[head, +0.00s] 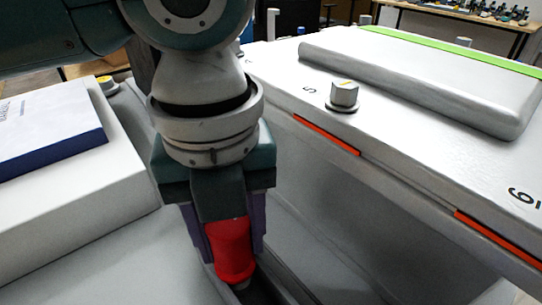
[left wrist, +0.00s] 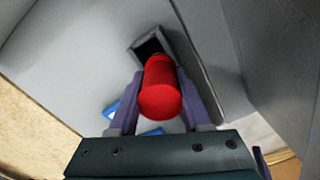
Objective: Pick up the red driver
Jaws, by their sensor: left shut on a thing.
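The red driver (head: 231,250) is upright in the head view, low and left of centre. My left gripper (head: 226,236) points down and is shut on it, with a purple finger on each side. In the left wrist view the red driver (left wrist: 160,88) sits between the two fingers of the gripper (left wrist: 160,100). A dark rectangular opening (left wrist: 150,47) with a grey rim lies just beyond the driver. The driver's lower end is hidden, so I cannot tell whether it is still in the opening. My right gripper is not in view.
A white analyser body (head: 400,125) with a grey knob (head: 344,94) and orange strips stands to the right. A white block (head: 80,180) bearing a blue-edged box (head: 50,125) stands to the left. Small blue pieces (left wrist: 112,109) lie near the fingers.

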